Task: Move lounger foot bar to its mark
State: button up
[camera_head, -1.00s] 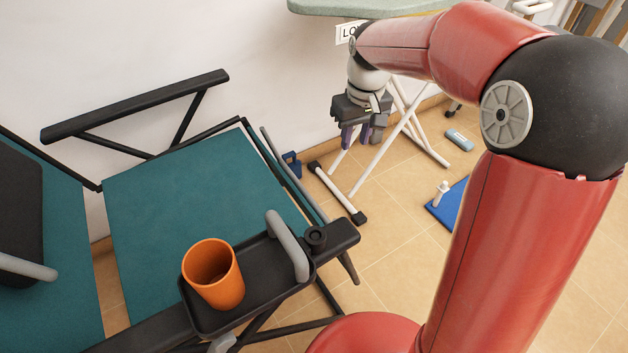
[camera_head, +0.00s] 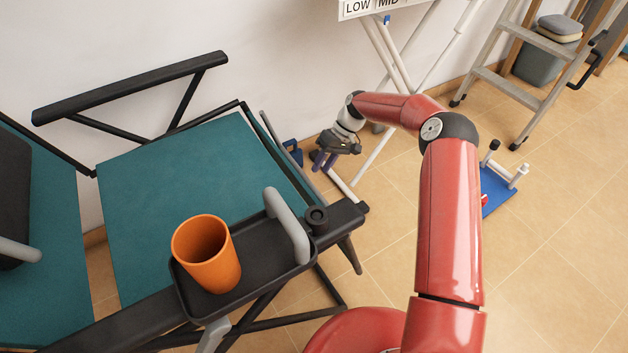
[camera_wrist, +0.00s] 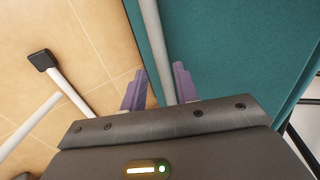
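The lounger has a teal seat (camera_head: 180,190) and a black frame. Its foot bar (camera_head: 272,133) is a thin grey tube along the seat's far right end; the wrist view also shows a grey tube (camera_wrist: 154,45) beside the teal fabric. My gripper (camera_head: 320,162) is low, just right of the bar. In the wrist view its purple fingers (camera_wrist: 158,88) are apart, with the tube running between them in the picture; I cannot tell whether it is within their reach. No mark for the bar is clearly visible.
An orange cup (camera_head: 207,255) stands in a black tray (camera_head: 255,275) on the near armrest. A blue piece (camera_head: 293,152) is by the wall. White stand legs (camera_head: 375,150) with a black foot (camera_wrist: 42,60) are close to my gripper. A stepladder (camera_head: 520,85) stands farther right.

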jog(key=x, duration=0.6)
jog(key=shift+c, duration=0.4)
grip_shut()
